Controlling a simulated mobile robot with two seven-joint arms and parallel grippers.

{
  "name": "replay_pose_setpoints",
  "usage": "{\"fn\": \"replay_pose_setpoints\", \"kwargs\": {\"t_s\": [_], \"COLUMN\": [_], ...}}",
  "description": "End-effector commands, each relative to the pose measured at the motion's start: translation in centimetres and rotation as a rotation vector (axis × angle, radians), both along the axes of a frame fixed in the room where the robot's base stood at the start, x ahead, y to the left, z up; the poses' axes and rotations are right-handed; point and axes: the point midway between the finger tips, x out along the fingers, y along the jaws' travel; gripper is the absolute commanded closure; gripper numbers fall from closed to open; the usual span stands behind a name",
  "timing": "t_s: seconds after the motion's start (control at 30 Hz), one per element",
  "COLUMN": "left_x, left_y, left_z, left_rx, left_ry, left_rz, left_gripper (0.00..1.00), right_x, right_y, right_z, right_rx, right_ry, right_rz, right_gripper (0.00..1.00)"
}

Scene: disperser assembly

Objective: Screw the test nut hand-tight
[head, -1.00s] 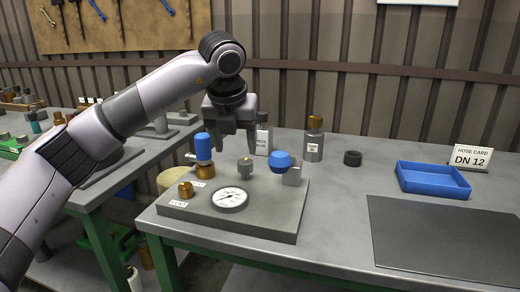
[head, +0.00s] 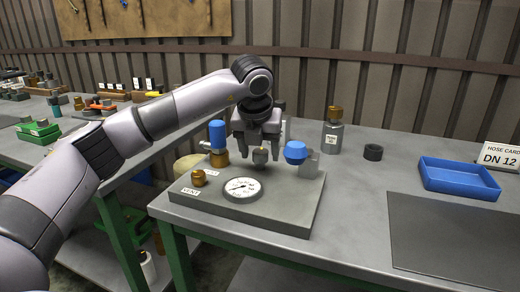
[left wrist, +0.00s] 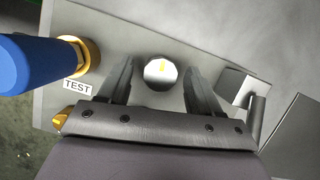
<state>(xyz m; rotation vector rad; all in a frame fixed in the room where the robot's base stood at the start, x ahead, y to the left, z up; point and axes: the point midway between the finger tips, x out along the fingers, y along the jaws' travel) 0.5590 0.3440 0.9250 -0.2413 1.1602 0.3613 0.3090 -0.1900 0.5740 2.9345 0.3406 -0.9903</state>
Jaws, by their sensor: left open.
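A small grey round nut (head: 260,155) stands on the grey test block (head: 285,213), near its middle. My left gripper (head: 259,160) is open above the block, pointing down, with one finger on each side of the nut. In the left wrist view a gap shows between the nut and each finger. A "TEST" label (left wrist: 77,87) lies beside the brass fitting (left wrist: 89,55) with the blue handle (left wrist: 25,65). My right gripper is not in view.
The blue-handled fitting (head: 217,135) stands close left of the gripper, a blue knob (head: 296,152) close right. A gauge (head: 242,189) and a brass nut (head: 198,177) sit in front. A bottle (head: 332,135), black ring (head: 373,152) and blue tray (head: 458,178) stand further right.

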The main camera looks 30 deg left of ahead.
Motion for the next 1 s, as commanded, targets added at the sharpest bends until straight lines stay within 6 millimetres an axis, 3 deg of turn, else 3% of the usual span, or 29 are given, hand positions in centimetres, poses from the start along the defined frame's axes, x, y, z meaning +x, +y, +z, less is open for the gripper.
{"fn": "replay_pose_setpoints", "kwargs": {"t_s": [0.07,0.1,0.27,0.67,1.0], "left_x": [0.0,0.0,0.0,-0.1,-0.1], "left_y": [0.0,0.0,0.0,0.1,0.3], "left_z": [0.0,0.0,0.0,0.1,0.2], "left_rx": [0.0,0.0,0.0,0.0,-0.001], "left_ry": [0.0,0.0,0.001,0.002,0.002], "left_rz": [0.0,0.0,0.0,-0.064,-0.308], "left_gripper": [0.36,0.42,0.93,0.92,0.92], "right_x": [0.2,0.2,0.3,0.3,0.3], "right_y": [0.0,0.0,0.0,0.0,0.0], "right_z": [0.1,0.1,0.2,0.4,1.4], "right_rx": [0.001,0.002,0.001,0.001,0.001], "right_ry": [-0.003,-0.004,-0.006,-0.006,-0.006], "right_rz": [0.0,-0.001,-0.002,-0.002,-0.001], "right_gripper": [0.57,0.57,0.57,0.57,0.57]}}
